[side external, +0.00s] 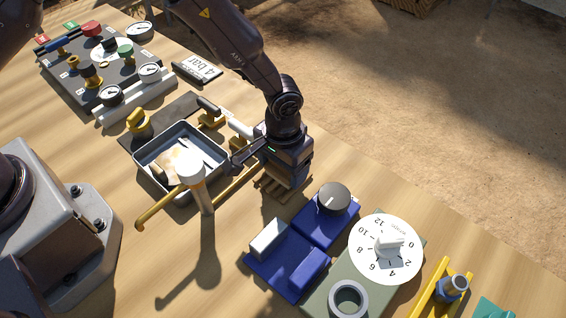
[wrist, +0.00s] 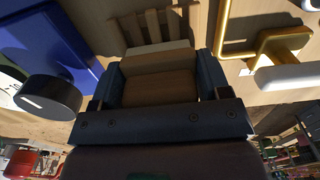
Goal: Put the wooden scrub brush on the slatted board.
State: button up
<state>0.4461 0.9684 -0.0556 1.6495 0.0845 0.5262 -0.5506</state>
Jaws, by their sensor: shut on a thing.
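My gripper (side external: 288,162) is over the slatted board (side external: 270,190), a small pale wooden rack on the table right of the grey tray. In the wrist view my gripper (wrist: 160,76) is shut on the wooden scrub brush (wrist: 160,88), a brown block with a paler strip along its far edge, held between the two dark fingers. The slats of the board (wrist: 152,24) show just beyond the brush. In the side view the gripper hides most or all of the brush. I cannot tell whether the brush touches the board.
A grey tray (side external: 146,178) holding pale items stands left of the gripper, with a yellow pipe (side external: 152,216) and white-topped post (side external: 190,170) before it. Blue blocks with a black knob (side external: 333,198) and a white dial (side external: 372,262) sit close on the right. A gauge panel (side external: 80,75) stands far left.

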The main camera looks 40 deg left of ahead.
jog(key=o, duration=0.9)
jog(key=shift+f, duration=0.1)
notch_tip(320, 180, up, 12)
jog(key=shift+r, duration=0.25)
jog(key=s+a+r+t, duration=0.2)
jog(key=a+r, duration=0.5)
jog(key=r, duration=0.4)
jog(key=s+a+r+t, duration=0.1)
jog(key=s+a+r, duration=0.2)
jog(key=s+a, duration=0.1)
jog(key=s+a+r+t, duration=0.1)
jog(key=s+a+r, duration=0.2)
jog(key=s+a, duration=0.2)
jog(key=s+a+r+t, duration=0.1)
jog(key=s+a+r, duration=0.2)
jog(key=s, duration=0.5)
jog(key=shift+a+r+t, duration=0.3)
jog(key=shift+a, duration=0.45)
